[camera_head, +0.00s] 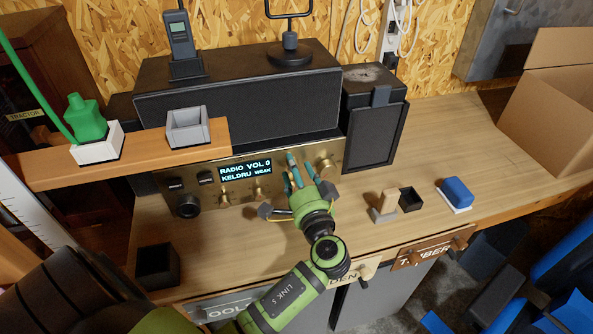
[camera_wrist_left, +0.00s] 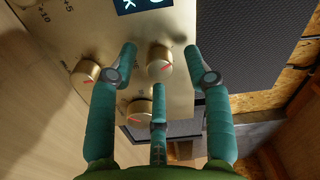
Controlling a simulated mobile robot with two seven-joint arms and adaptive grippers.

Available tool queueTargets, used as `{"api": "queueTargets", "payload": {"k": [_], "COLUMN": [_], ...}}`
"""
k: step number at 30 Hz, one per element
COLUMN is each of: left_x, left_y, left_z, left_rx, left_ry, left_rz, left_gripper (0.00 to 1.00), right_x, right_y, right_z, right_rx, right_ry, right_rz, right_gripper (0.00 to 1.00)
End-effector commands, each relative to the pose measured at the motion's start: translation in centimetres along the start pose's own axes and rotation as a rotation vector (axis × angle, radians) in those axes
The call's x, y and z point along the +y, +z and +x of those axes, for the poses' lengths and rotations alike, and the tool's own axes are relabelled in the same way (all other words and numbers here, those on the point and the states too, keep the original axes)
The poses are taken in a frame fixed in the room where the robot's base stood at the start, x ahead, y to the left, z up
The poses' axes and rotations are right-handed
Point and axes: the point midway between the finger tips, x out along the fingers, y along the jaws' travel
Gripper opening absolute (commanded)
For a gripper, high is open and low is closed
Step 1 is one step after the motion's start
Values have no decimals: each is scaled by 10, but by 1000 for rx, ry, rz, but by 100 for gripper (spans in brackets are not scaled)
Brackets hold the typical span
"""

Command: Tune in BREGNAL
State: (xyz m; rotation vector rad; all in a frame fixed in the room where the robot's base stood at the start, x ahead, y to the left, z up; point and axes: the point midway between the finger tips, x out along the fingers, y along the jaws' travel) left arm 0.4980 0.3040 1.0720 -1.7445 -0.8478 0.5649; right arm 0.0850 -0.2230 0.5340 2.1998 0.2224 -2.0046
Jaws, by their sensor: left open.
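The radio has a brass front panel (camera_head: 215,195) at the back of the bench. Its lit display (camera_head: 246,171) reads "RADIO VOL 0" and "KELDRU WEAK". A large gold knob (camera_head: 326,168) is at the panel's right, with smaller gold knobs (camera_head: 258,193) under the display. My left gripper (camera_head: 294,172), green with teal fingers, is open in front of the right part of the panel. In the left wrist view, a gold knob with a red pointer (camera_wrist_left: 160,62) lies between its spread fingertips, with no clear contact. Two more knobs (camera_wrist_left: 85,72) (camera_wrist_left: 139,110) are nearby. My right gripper is out of view.
A wooden shelf (camera_head: 60,176) with a white block, green plug and grey open box (camera_head: 187,128) juts in at the left. A black speaker (camera_head: 372,135) stands right of the radio. Small blocks and a blue item (camera_head: 457,190) lie on the bench, which is clear toward the back right.

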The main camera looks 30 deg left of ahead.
Motion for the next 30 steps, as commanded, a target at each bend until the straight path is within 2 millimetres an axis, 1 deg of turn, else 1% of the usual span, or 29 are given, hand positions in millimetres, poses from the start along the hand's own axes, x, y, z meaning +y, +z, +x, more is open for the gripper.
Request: {"api": "queueTargets", "payload": {"k": [2,5,8,15,18,21,24,30], "left_x": [1,1,1,1,1,0,0,0], "left_y": [0,0,0,0,0,0,0,0], "left_z": [-4,-15,-34,-85,-102,-112,-118,-120], "left_rx": [0,1,1,1,0,1,-1,-1], "left_ry": [2,4,6,4,4,2,0,0], "left_rz": [0,0,-1,1,0,-1,-1,-1], "left_gripper": [50,50,50,50,50,50,50,50], "right_x": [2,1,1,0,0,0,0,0], "right_y": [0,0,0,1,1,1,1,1], "right_z": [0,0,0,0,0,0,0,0], "right_rx": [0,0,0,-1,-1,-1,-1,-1], "right_ry": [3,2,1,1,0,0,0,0], "right_rz": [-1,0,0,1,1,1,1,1], "right_gripper": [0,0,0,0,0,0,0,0]}}
